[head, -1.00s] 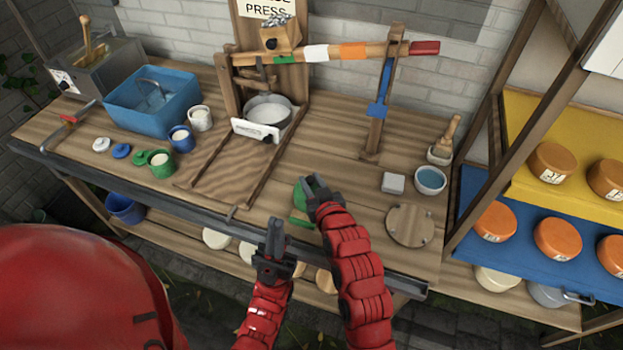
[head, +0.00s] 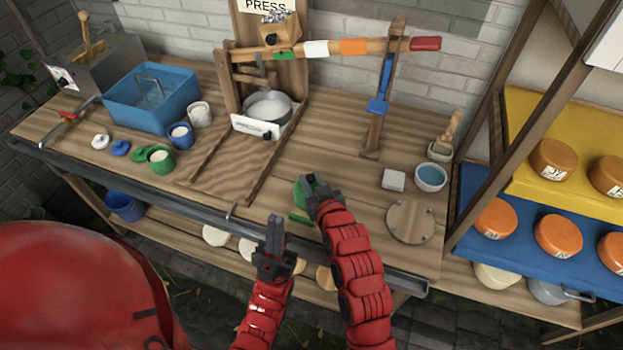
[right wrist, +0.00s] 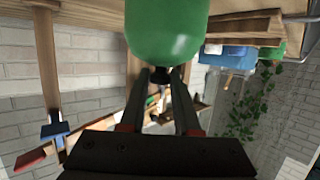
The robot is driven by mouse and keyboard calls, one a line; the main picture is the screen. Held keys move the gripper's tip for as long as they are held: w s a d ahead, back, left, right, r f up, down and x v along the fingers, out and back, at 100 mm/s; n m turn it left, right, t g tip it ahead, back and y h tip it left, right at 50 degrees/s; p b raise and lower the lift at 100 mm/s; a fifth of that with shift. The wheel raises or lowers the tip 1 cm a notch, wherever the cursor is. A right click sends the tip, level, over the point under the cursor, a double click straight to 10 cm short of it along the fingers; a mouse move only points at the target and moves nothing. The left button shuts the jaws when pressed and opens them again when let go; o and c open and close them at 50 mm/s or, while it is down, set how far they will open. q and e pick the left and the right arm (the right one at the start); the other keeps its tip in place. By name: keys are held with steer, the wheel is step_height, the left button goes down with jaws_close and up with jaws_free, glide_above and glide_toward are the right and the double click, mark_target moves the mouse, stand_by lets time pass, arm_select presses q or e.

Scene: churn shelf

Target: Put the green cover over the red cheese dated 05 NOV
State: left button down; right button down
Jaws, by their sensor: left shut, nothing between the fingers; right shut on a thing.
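The green cover (head: 301,193) is at the middle front of the bench, partly hidden by my right gripper (head: 318,181). In the right wrist view, the cover (right wrist: 167,30) is a smooth green dome with its dark knob between the fingers of my right gripper (right wrist: 168,76), which is shut on it. My left gripper (head: 275,226) is shut and empty at the bench's front edge. Orange-red cheeses with white labels sit on the right, on a blue shelf (head: 512,252) and a yellow shelf (head: 530,193). Their dates are too small to read, so I cannot tell which is 05 NOV.
A green strip (head: 299,219) lies on the bench below the cover. A round wooden board (head: 411,222), a white block (head: 393,180) and a blue-filled bowl (head: 430,178) stand to the right. A wooden post (head: 505,130) stands before the shelves. The cheese press (head: 228,90) is behind.

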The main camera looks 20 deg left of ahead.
steer(key=shift+f, duration=0.25)
steer(key=c, duration=0.5)
jaws_free()
steer(key=shift+c, duration=0.2)
